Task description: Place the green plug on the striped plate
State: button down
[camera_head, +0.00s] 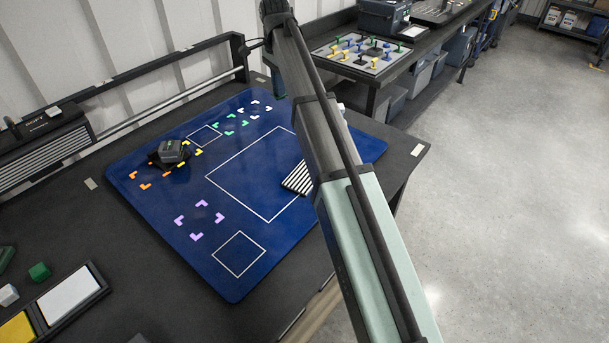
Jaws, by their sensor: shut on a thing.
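The striped plate (296,178), black with white stripes, lies on the blue mat right of the large white square outline. My arm crosses in front and hides its right part. My gripper is hidden behind my own arm, so its jaws and anything in them do not show. A small green block (39,271) sits on the dark bench at the lower left; I cannot tell whether it is the green plug. No other clear green plug shows on the mat.
The blue mat (150,215) carries coloured corner marks and white outlines. A dark grey device (171,153) stands on its left part. A tray with white and yellow panels (70,296) is at lower left. A board of coloured pegs (361,52) is at the back.

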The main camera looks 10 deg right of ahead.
jog(key=s+d+f, duration=0.2)
jog(key=s+d, duration=0.2)
jog(key=s, duration=0.7)
jog(key=n, duration=0.4)
send_over(305, 175)
notch_tip(305, 175, down, 2)
jog(key=shift+s+f, duration=0.1)
jog(key=shift+f, duration=4.75)
jog(key=shift+f, duration=0.15)
jog(key=c, duration=1.2)
grip_release()
notch_tip(305, 175, up, 12)
